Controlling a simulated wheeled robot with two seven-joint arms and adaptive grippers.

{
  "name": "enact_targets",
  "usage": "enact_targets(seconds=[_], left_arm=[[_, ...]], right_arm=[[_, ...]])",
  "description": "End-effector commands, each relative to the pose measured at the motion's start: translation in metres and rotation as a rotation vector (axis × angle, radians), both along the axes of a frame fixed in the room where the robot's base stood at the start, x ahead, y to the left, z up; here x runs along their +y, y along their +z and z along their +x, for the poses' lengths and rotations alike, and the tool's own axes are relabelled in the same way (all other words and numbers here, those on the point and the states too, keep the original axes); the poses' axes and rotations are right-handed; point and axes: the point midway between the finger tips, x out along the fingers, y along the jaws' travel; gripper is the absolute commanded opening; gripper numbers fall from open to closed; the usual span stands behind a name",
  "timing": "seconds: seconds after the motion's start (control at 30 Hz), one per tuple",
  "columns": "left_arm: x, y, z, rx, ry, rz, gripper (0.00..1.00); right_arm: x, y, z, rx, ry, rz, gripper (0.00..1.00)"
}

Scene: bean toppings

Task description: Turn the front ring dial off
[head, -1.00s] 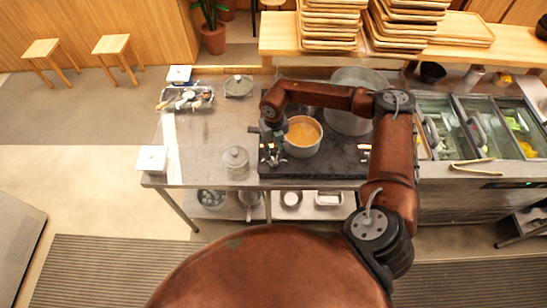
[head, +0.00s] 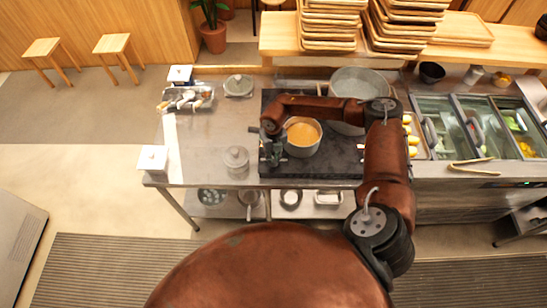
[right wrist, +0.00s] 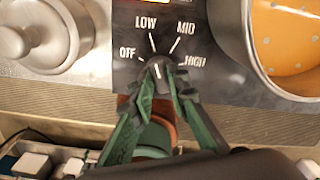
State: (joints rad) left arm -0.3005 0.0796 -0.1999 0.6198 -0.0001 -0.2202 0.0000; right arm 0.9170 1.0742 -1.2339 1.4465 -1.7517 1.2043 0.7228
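The front ring dial (right wrist: 158,72) is a dark knob on the black cooktop panel, with OFF, LOW, MID and HIGH printed around it. A small white line on it points roughly up, between the LOW and MID marks. My right gripper (right wrist: 159,80) has its two green-grey fingertips on either side of the knob, seemingly closed on it. In the head view the right gripper (head: 271,155) is over the cooktop's left side (head: 325,172), left of the pot with orange contents (head: 304,146), which hides no dial detail; the dial is not clear there. My left gripper is not in view.
A large metal pot (head: 358,84) stands at the back. A white-lidded box (head: 152,158) sits at the counter's left corner.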

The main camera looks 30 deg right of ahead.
Motion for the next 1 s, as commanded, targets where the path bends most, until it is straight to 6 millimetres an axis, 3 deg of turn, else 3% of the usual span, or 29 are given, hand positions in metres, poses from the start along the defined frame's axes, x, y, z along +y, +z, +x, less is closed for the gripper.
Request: enact_targets(seconds=[0.2,0.67,1.0], left_arm=[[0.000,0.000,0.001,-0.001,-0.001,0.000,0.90],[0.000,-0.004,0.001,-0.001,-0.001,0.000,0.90],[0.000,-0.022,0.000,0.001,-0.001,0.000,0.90]], right_arm=[[0.000,0.000,0.000,0.000,0.000,0.000,0.00],[0.000,-0.001,0.000,-0.001,0.038,0.001,0.00],[0.000,-0.002,0.001,-0.002,0.258,0.001,0.00]])
